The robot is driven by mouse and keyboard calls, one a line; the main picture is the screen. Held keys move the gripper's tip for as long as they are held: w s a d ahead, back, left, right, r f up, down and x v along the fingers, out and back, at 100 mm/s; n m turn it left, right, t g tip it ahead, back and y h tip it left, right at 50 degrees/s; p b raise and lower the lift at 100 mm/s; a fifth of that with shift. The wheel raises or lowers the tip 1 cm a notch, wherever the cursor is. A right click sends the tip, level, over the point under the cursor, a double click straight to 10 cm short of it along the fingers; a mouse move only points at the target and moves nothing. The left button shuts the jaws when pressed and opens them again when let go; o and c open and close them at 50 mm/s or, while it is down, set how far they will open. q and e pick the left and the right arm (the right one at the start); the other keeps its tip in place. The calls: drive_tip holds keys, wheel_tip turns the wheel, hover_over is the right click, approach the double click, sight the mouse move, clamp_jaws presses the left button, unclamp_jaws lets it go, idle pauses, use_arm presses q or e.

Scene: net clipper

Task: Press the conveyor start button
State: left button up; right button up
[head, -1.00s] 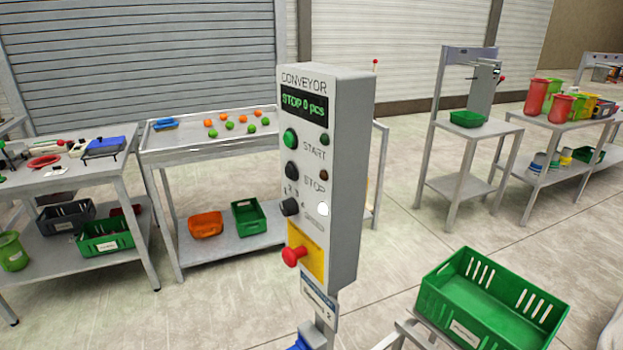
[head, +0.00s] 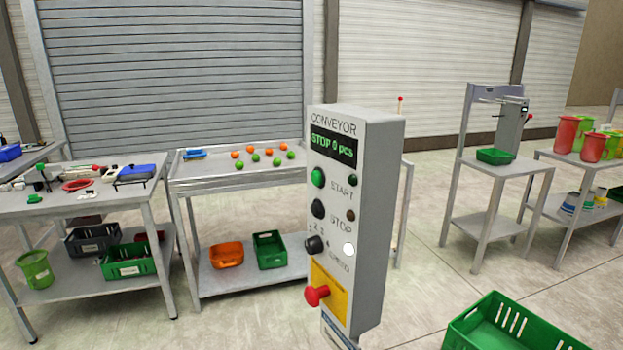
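The conveyor control box (head: 380,220) stands upright on a post, near the middle of the head view. Its display (head: 333,144) reads "STOP 0 pcs". The green start button (head: 318,177) is on its front face, beside the label START, with a dark green lamp (head: 353,180) to the right. Below it is the black stop button (head: 318,209), with a dark reddish lamp (head: 350,215). Lower are a black speed knob (head: 314,245) and a red mushroom button (head: 317,295) on a yellow plate. Neither of my grippers is in view.
A table (head: 240,178) with orange and green balls stands behind the box. A cluttered table (head: 100,202) is at left. A green crate (head: 500,330) is at the lower right, close to the box. Open floor lies between the box and the right-hand tables.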

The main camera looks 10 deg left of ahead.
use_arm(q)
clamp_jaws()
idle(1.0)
